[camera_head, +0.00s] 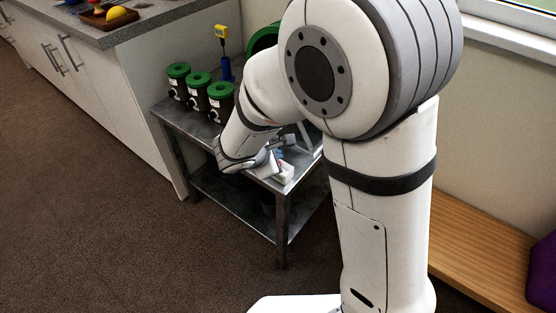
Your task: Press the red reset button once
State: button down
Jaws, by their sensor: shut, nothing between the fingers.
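A small metal table (283,208) stands against the counter's end. A small white box (285,174) sits near its front right corner. Small red and blue patches show just behind the white box, too small to tell whether one is the red reset button. My gripper (270,160) is low over the table's front edge, close beside the white box. It is shut with nothing between its fingers. My arm and wrist hide part of the tabletop, and I cannot tell whether the fingertips touch anything.
Several dark canisters with green lids (199,88) stand at the table's left. A yellow-topped item (221,32) on a blue base stands behind them. A grey counter (150,20) holds a wooden tray (100,18) with a yellow fruit. A wooden bench (480,262) is at right. Carpet is clear at left.

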notch_tip(320, 180, up, 5)
jog(key=p, duration=0.3)
jog(key=shift+p, duration=0.4)
dwell(0.7)
jog(key=s+d+r+m+g+p, duration=0.2)
jog(key=s+d+r+m+p, duration=0.1)
jog(key=d+r+m+p, duration=0.25)
jog(key=s+d+r+m+g+p, duration=0.2)
jog(key=s+d+r+m+p, duration=0.15)
jog(key=d+r, duration=0.4)
jog(key=s+d+r+m+g+y+p, duration=0.1)
jog(key=s+r+m+y+p, duration=0.3)
jog(key=s+r+m+p, duration=0.4)
jog(key=s+d+r+m, duration=0.1)
jog(key=s+r+m, duration=0.2)
jog(key=r, duration=0.2)
jog(key=shift+s+m+y, duration=0.3)
jog(key=shift+s+y, duration=0.05)
jog(key=shift+y, duration=0.05)
